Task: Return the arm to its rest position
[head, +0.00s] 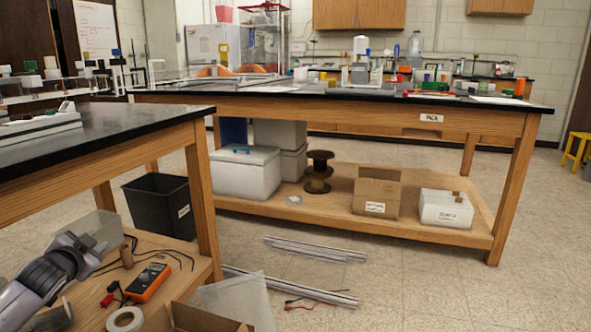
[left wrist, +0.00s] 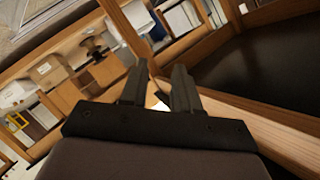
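My left arm (head: 48,275) comes in at the lower left of the head view, a grey and black jointed arm beside the near bench. Its fingertips cannot be made out clearly there. In the left wrist view my left gripper (left wrist: 160,75) shows two dark fingers standing apart, with a gap between them and nothing held. The view is tilted, and the gripper points toward the space by the bench's wooden frame. My right arm and right gripper do not show in either view.
The near bench's black top (head: 110,135) is above and beside my left arm. Its lower shelf holds a multimeter (head: 148,281), a tape roll (head: 124,319) and a clear bin (head: 98,228). Metal extrusions (head: 290,288) lie on the floor.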

